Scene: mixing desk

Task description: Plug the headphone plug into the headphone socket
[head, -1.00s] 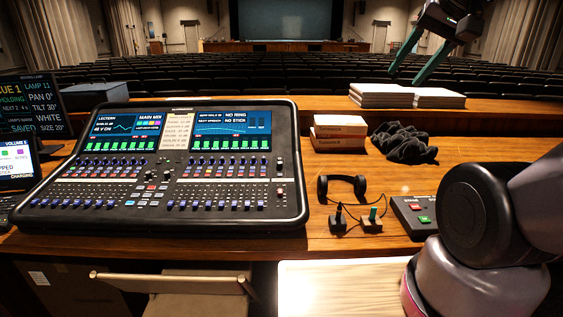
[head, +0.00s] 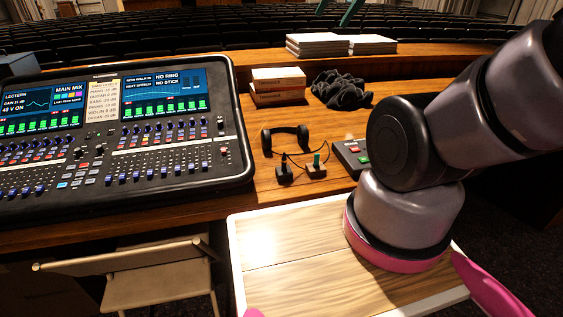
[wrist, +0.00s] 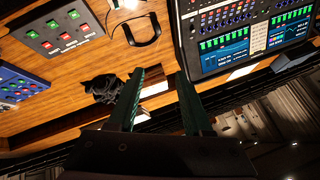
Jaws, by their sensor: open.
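Black headphones (head: 286,138) lie on the desk right of the mixing console, with a thin cable beside two small black blocks. The right block (head: 316,171) bears an upright teal piece (head: 317,158), which may be the plug. The left block (head: 284,174) bears a dark upright piece. I cannot tell which part is the headphone socket. In the wrist view, the headphone band (wrist: 146,34) shows at the top. My gripper (wrist: 158,75) has two green fingers spread apart, with nothing between them. In the head view, only part of a finger shows at the top edge, high above the desk.
The mixing console (head: 236,150) fills the desk's left. A button box (head: 345,148) sits right of the blocks, close behind my arm. White boxes (head: 278,79), dark crumpled cloth (head: 342,90) and paper stacks (head: 318,47) lie farther back. A chair (head: 158,275) stands in front.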

